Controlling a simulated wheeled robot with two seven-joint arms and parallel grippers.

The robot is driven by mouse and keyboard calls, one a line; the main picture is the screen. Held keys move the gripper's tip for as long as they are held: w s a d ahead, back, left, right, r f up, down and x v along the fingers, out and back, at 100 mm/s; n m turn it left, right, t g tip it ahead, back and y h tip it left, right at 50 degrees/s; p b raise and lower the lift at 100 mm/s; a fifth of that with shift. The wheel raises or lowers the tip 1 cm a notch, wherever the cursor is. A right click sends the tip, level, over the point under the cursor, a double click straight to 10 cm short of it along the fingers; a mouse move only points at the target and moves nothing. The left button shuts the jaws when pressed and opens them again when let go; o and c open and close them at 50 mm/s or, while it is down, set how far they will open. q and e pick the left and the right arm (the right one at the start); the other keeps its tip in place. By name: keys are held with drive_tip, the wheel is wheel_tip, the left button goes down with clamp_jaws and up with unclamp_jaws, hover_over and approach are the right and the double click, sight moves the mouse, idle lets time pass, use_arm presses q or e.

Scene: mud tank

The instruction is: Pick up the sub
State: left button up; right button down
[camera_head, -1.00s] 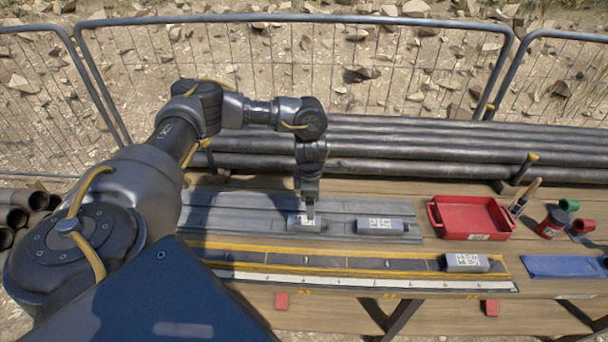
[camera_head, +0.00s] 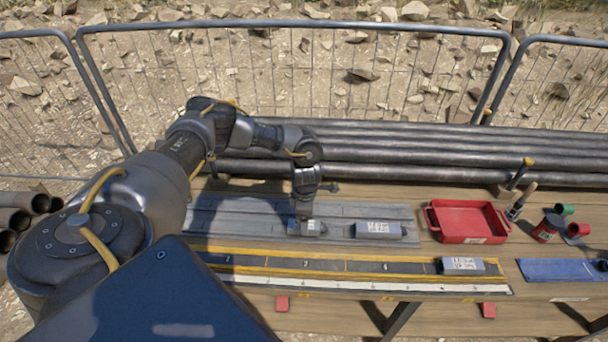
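Several grey cylindrical subs with white labels lie on the bench. One sub (camera_head: 318,229) lies on the grey ribbed mat (camera_head: 235,215), partly covered by my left gripper (camera_head: 304,216). A second sub (camera_head: 377,230) lies to its right on the same mat. A third sub (camera_head: 462,266) lies on the yellow-edged numbered strip (camera_head: 345,265). My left gripper points down at the first sub, with its fingertips at or beside it. I cannot tell whether the fingers are closed on it. My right gripper is not in view.
A red tray (camera_head: 468,238) stands right of the mat, with a brush, a dark red can (camera_head: 548,228) and a blue cloth (camera_head: 560,270) beyond. Long dark pipes (camera_head: 420,160) lie behind the bench, before a wire fence (camera_head: 300,90).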

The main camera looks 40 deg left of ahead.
use_arm(q)
drive_tip(key=shift+f+p, duration=0.35)
drive_tip(key=shift+f, duration=1.4)
drive_tip(key=c, duration=1.5)
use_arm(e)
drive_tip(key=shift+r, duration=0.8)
use_arm(q)
drive_tip(key=shift+r, duration=0.1)
